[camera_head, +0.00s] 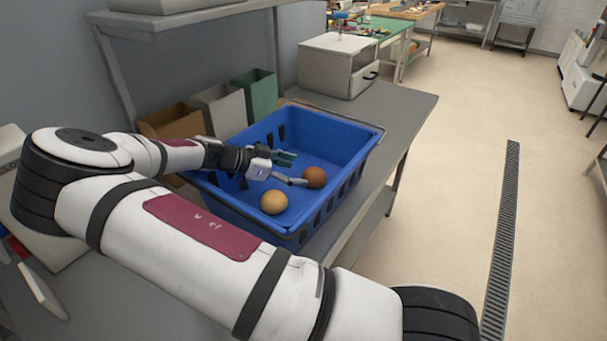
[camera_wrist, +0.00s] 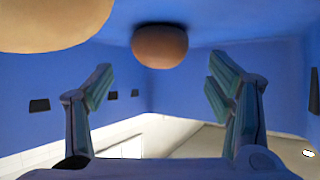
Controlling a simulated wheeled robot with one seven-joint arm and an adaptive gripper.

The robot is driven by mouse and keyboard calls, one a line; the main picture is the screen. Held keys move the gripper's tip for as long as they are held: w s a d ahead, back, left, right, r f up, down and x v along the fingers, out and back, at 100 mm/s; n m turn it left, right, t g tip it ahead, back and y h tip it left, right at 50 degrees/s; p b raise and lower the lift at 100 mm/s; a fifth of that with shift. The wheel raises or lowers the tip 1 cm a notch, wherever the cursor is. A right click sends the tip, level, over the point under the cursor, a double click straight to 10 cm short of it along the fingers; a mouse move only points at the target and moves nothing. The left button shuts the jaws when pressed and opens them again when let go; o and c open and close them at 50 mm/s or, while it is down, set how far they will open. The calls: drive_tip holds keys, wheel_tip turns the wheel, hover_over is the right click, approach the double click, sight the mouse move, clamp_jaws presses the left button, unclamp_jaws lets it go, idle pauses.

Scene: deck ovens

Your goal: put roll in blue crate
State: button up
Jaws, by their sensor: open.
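The blue crate (camera_head: 351,133) stands on the grey bench. A pale tan roll (camera_head: 274,202) and a darker brown roll (camera_head: 315,177) lie inside it, apart from each other. My gripper (camera_head: 298,170) is inside the crate, open, close to the brown roll. In the wrist view, the brown roll (camera_wrist: 160,46) is beyond the open fingers (camera_wrist: 158,92), with nothing between them. The pale roll (camera_wrist: 50,18) shows at the top left, and the crate's blue wall (camera_wrist: 225,55) fills the background.
Brown, grey and green bins (camera_head: 256,95) stand behind the crate. A grey box with a drawer (camera_head: 338,66) sits on the bench to the right of them. A shelf (camera_head: 190,18) hangs over the back. The bench's right end (camera_head: 408,100) is clear.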

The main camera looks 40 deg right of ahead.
drive_tip(key=shift+v, duration=0.85)
drive_tip(key=shift+s+a+r, duration=0.1)
drive_tip(key=shift+a, duration=0.05)
drive_tip(key=shift+s+y, duration=0.3)
drive_tip(key=s+a+r+n+t+y, duration=0.2)
drive_tip(key=s+a+r+n+y, duration=0.1)
drive_tip(key=s+a+r+n, duration=0.2)
drive_tip(key=s+a+r+n+t+y, duration=0.3)
drive_tip(key=s+r+n, duration=0.6)
drive_tip(key=s, duration=0.4)
drive_tip(key=s+a+r+n+t+y, duration=0.3)
drive_tip(key=s+a+r+n+y, duration=0.2)
drive_tip(key=s+a+r+n, duration=0.2)
drive_tip(key=shift+s+a+r, duration=0.3)
drive_tip(key=shift+s+a, duration=0.2)
drive_tip(key=shift+s, duration=0.9)
